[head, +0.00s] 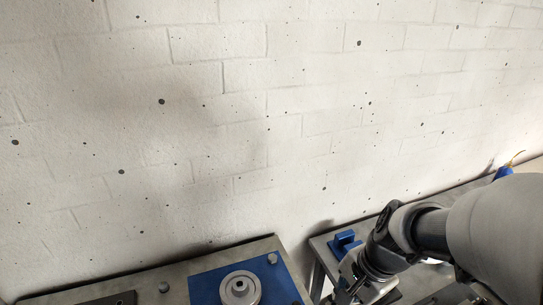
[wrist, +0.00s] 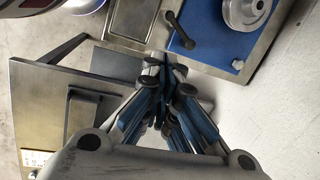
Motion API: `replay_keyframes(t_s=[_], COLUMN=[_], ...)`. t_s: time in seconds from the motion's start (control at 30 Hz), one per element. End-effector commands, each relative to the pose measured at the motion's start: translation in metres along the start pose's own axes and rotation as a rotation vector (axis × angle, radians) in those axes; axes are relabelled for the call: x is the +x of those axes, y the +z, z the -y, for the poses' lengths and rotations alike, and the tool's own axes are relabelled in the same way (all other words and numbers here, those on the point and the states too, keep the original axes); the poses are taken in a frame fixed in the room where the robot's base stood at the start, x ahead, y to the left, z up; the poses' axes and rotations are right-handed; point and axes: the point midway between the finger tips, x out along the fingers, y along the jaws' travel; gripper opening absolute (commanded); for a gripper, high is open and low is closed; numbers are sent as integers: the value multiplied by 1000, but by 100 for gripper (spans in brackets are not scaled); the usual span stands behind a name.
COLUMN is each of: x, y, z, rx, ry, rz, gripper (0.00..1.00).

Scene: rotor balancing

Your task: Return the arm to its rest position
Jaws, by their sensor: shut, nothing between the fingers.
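My gripper (wrist: 163,72) shows in the wrist view with its blue-padded fingers drawn together and nothing between them. It is over the gap beside the metal bench that bears the blue plate. In the head view my arm reaches in from the lower right, and its end is partly cut off by the bottom edge. The fingertips cannot be made out clearly there. A round grey rotor (head: 240,289) sits on a blue plate (head: 205,286) to the left of my arm. The rotor also shows at the top right of the wrist view (wrist: 244,12), apart from my fingers.
A black lever handle (wrist: 180,31) lies on the blue plate's edge. A second metal table (wrist: 40,100) is at left in the wrist view. A blue block (head: 345,241) and a blue bottle (head: 503,173) stand near the wall (head: 250,120) at right.

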Motion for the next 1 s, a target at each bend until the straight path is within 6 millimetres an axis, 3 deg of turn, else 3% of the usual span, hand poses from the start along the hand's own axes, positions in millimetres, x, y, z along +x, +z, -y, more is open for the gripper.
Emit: replay_keyframes(t_s=[0.2,0.5,0.67,1.0], x=[-44,-74,-78,-78], y=[38,64,67,67], z=[-24,-67,-76,-76], rx=[-524,-1020,-1101,-1103], ry=[-25,18,34,34], rz=[-149,-334,-368,-369], gripper=[0,0,0,0])
